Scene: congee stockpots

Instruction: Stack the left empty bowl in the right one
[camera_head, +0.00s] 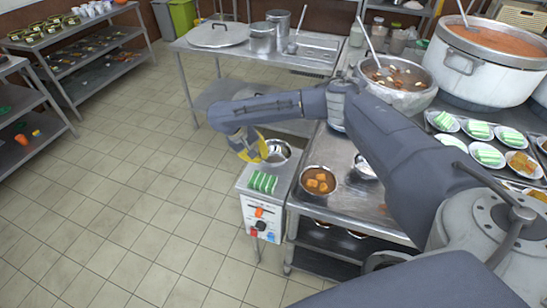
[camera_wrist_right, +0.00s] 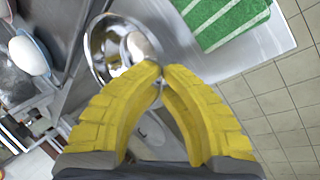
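A shiny metal bowl (camera_head: 279,150), the left one, is at the back of the small metal stand. It also shows in the right wrist view (camera_wrist_right: 101,45), with a pale patch inside that I cannot identify. My right gripper (camera_head: 263,153) has yellow fingers, seen from behind in the wrist view (camera_wrist_right: 161,69). Their tips are together at the bowl's near rim, one on each side, and look shut on it. Another bowl (camera_head: 365,168) on the counter is partly hidden by my right arm; its contents are unclear. My left gripper is not in view.
A bowl of orange pieces (camera_head: 319,181) stands at the counter's corner. A large soup bowl (camera_head: 396,82), a big pot (camera_head: 484,62) and several plates of food fill the right side.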

